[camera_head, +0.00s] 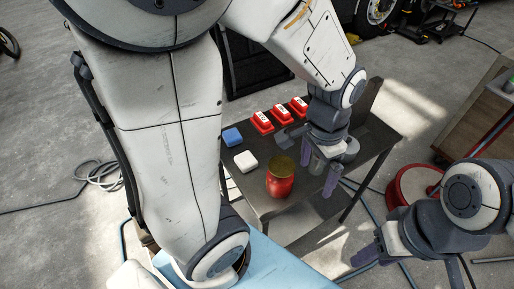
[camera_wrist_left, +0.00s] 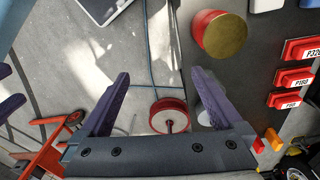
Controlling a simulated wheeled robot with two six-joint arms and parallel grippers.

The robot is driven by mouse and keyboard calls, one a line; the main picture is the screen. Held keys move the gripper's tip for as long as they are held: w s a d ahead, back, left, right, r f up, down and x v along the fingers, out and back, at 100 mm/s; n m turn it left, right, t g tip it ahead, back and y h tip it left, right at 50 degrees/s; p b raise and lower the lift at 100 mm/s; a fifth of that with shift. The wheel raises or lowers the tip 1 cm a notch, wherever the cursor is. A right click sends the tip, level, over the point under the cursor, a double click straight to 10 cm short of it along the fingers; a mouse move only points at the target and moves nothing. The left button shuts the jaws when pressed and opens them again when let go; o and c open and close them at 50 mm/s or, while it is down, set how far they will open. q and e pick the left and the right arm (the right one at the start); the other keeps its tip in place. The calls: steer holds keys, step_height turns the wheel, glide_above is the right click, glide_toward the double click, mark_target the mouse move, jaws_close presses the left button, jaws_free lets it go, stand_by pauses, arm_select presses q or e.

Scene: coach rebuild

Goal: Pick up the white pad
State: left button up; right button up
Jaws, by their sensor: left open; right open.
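The white pad (camera_head: 246,161) lies on the dark table, left of the red tin with a gold lid (camera_head: 280,181). In the left wrist view a pale piece at the top edge, probably the white pad (camera_wrist_left: 267,5), is cut off by the frame. My left gripper (camera_head: 319,170) is over the table's right part, to the right of the tin and apart from the pad. In the left wrist view its fingers (camera_wrist_left: 160,75) are spread with nothing held between them. My right gripper (camera_head: 368,251) is low at the right, away from the table, open and empty.
A blue pad (camera_head: 232,137) lies behind the white pad. Several red labelled boxes (camera_head: 263,122) stand along the table's back. A red reel (camera_head: 409,184) is on the floor to the right.

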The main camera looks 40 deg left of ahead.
arm_select(q)
steer(key=w+a+f+n, duration=0.1)
steer(key=w+a+f, duration=0.2)
steer(key=a, duration=0.5)
steer(key=w+a+f, duration=0.2)
steer(key=w+a, duration=0.1)
steer(key=a, duration=0.4)
glide_above(246, 159)
step_height(246, 159, down, 3)
steer(key=shift+n+y, duration=0.3)
steer(key=shift+n, duration=0.1)
steer(key=f, duration=0.4)
steer(key=shift+a+f, duration=0.25)
steer(key=shift+d+f, duration=0.2)
steer(key=shift+f, duration=2.95)
steer(key=c, duration=1.1)
step_height(246, 159, up, 10)
steer(key=shift+r, duration=0.1)
steer(key=shift+c, duration=0.3)
